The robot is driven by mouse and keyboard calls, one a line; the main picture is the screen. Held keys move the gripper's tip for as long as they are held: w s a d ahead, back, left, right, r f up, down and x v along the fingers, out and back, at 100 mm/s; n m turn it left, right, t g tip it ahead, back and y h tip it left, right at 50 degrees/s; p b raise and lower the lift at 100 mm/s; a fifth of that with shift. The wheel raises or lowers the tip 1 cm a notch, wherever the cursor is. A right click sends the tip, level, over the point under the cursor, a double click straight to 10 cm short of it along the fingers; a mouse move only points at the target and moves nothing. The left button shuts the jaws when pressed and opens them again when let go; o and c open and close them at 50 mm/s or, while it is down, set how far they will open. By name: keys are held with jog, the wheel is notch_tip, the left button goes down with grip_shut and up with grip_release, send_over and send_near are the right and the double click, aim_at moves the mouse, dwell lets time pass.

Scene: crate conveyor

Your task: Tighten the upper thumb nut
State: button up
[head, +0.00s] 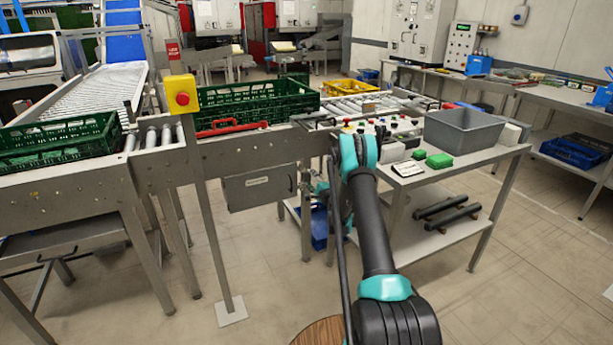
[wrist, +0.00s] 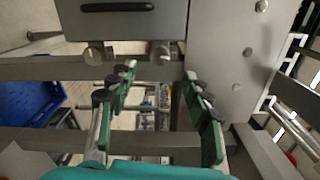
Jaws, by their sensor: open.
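Two round metal knobs that look like thumb nuts show in the wrist view, just past the edge of a grey box (wrist: 150,25) with a black handle. The wrist picture appears turned sideways, so the right-hand knob, the upper thumb nut (wrist: 163,52), sits higher than the lower thumb nut (wrist: 95,53). My gripper (wrist: 160,74) is open and empty, its green fingers spread apart. The upper nut appears ahead of the gap between the fingertips, apart from them. In the head view the grey box (head: 258,188) hangs under the conveyor; my arm partly hides the gripper, and the nuts are too small to make out.
The conveyor frame (head: 240,150) stands above the box, with a green crate (head: 258,110) on top. A post with a yellow stop box (head: 181,93) stands left. A cart (head: 470,165) with a grey bin (head: 463,130) stands right. A blue bin (wrist: 30,105) lies below.

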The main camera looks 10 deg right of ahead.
jog(key=shift+v, duration=2.15)
jog(key=s+a+r+n+g+y, duration=0.1)
jog(key=s+a+r+n+g, duration=0.15)
jog(key=r, duration=0.35)
jog(key=s+a+r+n+g+y, duration=0.1)
jog(key=s+a+r+n, duration=0.2)
jog(key=s+r+n, duration=0.15)
jog(key=s+a+r+n+g, duration=0.1)
jog(key=s+r+n+g, duration=0.15)
jog(key=s, duration=0.35)
jog(key=s+a+r+n+g, duration=0.1)
jog(key=s+a+r, duration=0.15)
jog(key=s, duration=0.35)
jog(key=s+d+f+n+g+h, duration=0.1)
jog(key=s+d+n+g+h, duration=0.1)
jog(key=s, duration=1.1)
jog(key=s+d+f+n+g+h, duration=0.1)
jog(key=s+d+n+g+h, duration=0.1)
jog(key=s, duration=1.1)
jog(key=s+d+f+n+g+h, duration=0.2)
jog(key=s+d, duration=0.3)
jog(key=s, duration=0.8)
jog(key=shift+s+d+h, duration=0.2)
jog(key=shift+d+h, duration=0.05)
jog(key=shift+h, duration=0.55)
